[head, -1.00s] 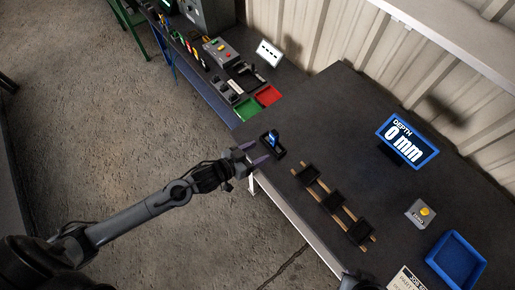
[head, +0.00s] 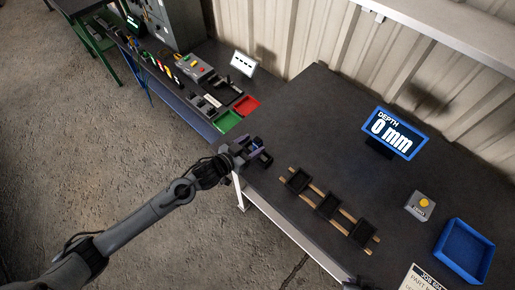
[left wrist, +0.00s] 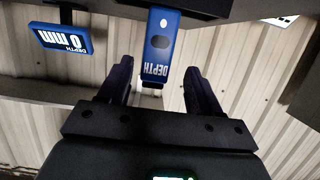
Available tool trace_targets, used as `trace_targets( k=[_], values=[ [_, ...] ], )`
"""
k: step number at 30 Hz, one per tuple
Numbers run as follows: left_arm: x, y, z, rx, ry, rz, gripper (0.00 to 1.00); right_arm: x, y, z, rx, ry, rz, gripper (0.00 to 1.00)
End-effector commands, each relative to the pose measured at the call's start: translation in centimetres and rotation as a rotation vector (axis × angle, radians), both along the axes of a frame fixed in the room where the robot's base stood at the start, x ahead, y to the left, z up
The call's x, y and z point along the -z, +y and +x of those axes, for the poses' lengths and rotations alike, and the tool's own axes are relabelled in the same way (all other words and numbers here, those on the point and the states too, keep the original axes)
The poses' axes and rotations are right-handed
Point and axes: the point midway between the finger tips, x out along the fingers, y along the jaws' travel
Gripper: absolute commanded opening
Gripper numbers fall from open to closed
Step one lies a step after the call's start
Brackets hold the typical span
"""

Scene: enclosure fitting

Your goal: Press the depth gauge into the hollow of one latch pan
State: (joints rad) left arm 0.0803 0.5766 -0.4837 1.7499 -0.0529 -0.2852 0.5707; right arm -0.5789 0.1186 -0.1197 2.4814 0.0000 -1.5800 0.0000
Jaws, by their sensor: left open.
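The depth gauge (left wrist: 160,45) is a blue block with white DEPTH lettering. It stands in a small black holder (head: 266,160) near the table's front left edge; in the head view my gripper partly hides it. My left gripper (head: 251,149) is at the gauge. In the left wrist view its open fingers (left wrist: 160,70) point at the gauge, which shows between them; I cannot tell if they touch it. Three black latch pans, a left one (head: 298,180), a middle one (head: 327,206) and a right one (head: 362,234), sit on wooden rails (head: 343,213). My right gripper is not in view.
A blue-framed display (head: 394,132) reads DEPTH 0 mm. A grey box with a yellow button (head: 420,206) and an empty blue bin (head: 464,251) are at the right. A lower bench with green (head: 228,120) and red trays lies left. The table between holder and display is clear.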

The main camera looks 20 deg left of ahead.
Motion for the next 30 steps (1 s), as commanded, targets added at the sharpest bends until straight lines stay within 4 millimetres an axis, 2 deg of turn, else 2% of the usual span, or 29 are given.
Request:
trace_targets(
  k=[10, 20, 23, 30],
  values=[
    [0.8, -2.1, 3.5, -0.001, -0.001, 0.000, 0.64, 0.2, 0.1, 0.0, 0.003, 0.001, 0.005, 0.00],
    [1.0, -2.3, 4.0, 0.000, 0.000, 0.000, 0.64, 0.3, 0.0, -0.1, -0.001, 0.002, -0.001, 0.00],
    [1.0, -2.3, 4.0, 0.000, 0.000, 0.000, 0.52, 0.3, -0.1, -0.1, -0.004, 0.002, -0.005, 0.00],
    [1.0, -2.3, 4.0, 0.000, 0.000, 0.000, 0.15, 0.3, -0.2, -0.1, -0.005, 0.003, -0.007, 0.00]
  ],
)
